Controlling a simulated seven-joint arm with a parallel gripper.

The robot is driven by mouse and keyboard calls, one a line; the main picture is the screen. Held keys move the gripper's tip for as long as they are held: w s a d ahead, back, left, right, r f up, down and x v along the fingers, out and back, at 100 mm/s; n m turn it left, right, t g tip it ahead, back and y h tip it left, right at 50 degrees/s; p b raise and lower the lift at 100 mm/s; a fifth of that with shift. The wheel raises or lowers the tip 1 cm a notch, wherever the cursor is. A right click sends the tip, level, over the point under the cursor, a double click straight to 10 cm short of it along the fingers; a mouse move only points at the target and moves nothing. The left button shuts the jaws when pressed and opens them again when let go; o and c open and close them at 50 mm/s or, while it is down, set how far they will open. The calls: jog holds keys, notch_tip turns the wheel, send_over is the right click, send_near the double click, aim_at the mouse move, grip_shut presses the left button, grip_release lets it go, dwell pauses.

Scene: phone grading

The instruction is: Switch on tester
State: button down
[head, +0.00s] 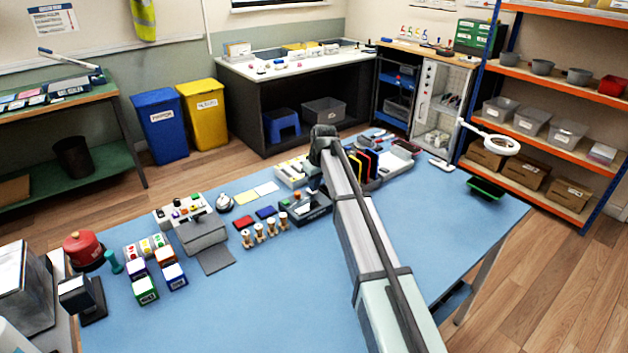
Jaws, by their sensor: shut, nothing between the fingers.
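My arm reaches from the bottom right to the middle of the blue-topped bench. My gripper (316,184) hangs at its far end, small and partly hidden by the arm; it looks shut and empty. Just below it is a dark flat device (313,211) with a light panel, perhaps the tester; the arm covers part of it. Whether the gripper touches it, I cannot tell. Further left stands a grey console (201,232) with a white panel of coloured knobs behind it. No label names either as the tester, and no lit indicator can be made out.
Wooden stamps (259,234) and red and blue pads (265,212) lie left of the dark device. Coloured cubes (146,291) and a red round object (83,250) stand at the left. Upright coloured folders (370,163) stand behind the arm. The bench (260,310) is clear in front.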

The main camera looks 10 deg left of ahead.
jog(key=shift+f, duration=0.1)
jog(key=shift+s+d+f+t+y, duration=0.3)
jog(key=shift+s+f+t+y, duration=0.05)
jog(key=shift+f+t+y, duration=0.05)
jog(key=shift+w+a, duration=0.15)
jog(key=shift+w, duration=0.1)
jog(key=shift+w+a+r, duration=0.1)
jog(key=shift+w+a+r, duration=0.25)
jog(key=shift+w+a, duration=0.15)
jog(key=shift+a, duration=0.05)
dwell(0.4)
